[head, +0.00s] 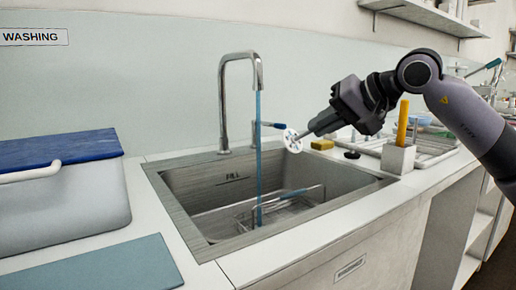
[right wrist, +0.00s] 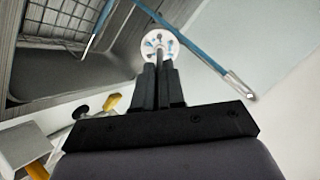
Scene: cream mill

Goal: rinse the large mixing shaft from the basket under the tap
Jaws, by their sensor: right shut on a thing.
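My right gripper (head: 318,125) is shut on the mixing shaft, which points left and slightly down. The shaft's white round head with blue marks (head: 292,141) is to the right of the water stream (head: 259,150) and apart from it in the head view. The head also shows just beyond the fingertips in the right wrist view (right wrist: 159,45). The tap (head: 223,90) is running, its blue stream falling into the sink (head: 200,185). A wire basket (head: 235,218) lies in the sink with a blue-handled item in it. My left gripper is not in view.
A yellow sponge (head: 322,144) lies behind the sink. A white holder (head: 398,158) with a yellow-handled tool stands at its right, before a drying rack (head: 440,150). A blue-lidded tub (head: 60,200) and a teal mat (head: 110,268) are at left.

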